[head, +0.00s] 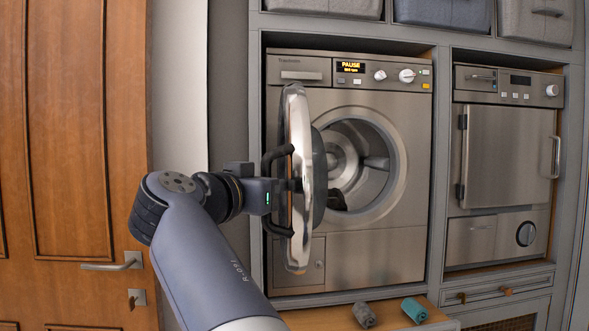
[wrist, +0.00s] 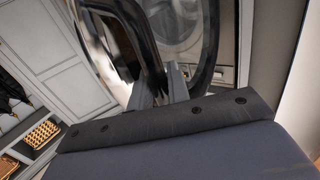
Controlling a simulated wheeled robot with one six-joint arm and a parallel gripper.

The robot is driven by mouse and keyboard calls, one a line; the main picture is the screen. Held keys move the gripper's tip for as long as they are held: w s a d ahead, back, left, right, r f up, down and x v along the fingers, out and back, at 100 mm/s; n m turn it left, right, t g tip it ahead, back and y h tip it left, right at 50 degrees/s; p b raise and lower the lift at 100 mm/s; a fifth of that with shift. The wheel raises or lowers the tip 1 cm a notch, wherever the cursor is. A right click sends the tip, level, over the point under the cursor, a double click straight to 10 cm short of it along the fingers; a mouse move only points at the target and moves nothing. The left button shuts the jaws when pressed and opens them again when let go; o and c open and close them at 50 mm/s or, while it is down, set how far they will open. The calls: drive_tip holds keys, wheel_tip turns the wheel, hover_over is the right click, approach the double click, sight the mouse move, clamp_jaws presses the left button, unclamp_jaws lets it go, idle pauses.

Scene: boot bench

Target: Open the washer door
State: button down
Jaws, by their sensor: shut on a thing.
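The washer (head: 400,150) is a steel front loader in the left bay of the cabinet, its display reading PAUSE. Its round door (head: 298,120) has a chrome rim and stands swung open to the left, seen nearly edge-on in the head view. The drum opening (head: 360,165) is uncovered, with something dark at its lower edge. My gripper (head: 290,185) is shut on the door at its near side, where dark handle-like bars show. In the wrist view the door's rim (wrist: 102,60) is close above my gripper (wrist: 165,85); the exact grip is partly hidden.
A second steel appliance (head: 505,155) with a square closed door stands to the right. Grey bins (head: 445,12) sit above. Two rolled cloths, grey (head: 364,314) and teal (head: 414,310), lie on the wooden bench (head: 330,318) below. A wooden door (head: 70,130) is at the left.

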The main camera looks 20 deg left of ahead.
drive_tip(key=shift+s+a+f+m+h+p, duration=0.1)
drive_tip(key=shift+s+a+m+h+p, duration=0.1)
drive_tip(key=shift+a+p, duration=0.25)
drive_tip(key=shift+s+a+f+m+h+p, duration=0.1)
drive_tip(key=shift+s+a+h+p, duration=0.15)
drive_tip(key=shift+a, duration=0.35)
drive_tip(key=shift+s+a+f+m+h+p, duration=0.1)
drive_tip(key=shift+a+h+p, duration=0.05)
drive_tip(key=shift+a+p, duration=0.35)
drive_tip(key=c, duration=1.6)
unclamp_jaws()
drive_tip(key=shift+s+a+r, duration=0.1)
drive_tip(key=shift+s, duration=0.2)
drive_tip(key=shift+o, duration=1)
drive_tip(key=shift+w+r, duration=0.1)
drive_tip(key=s+a, duration=0.1)
drive_tip(key=s, duration=0.9)
drive_tip(key=shift+s+a, duration=0.35)
drive_tip(key=shift+w, duration=0.1)
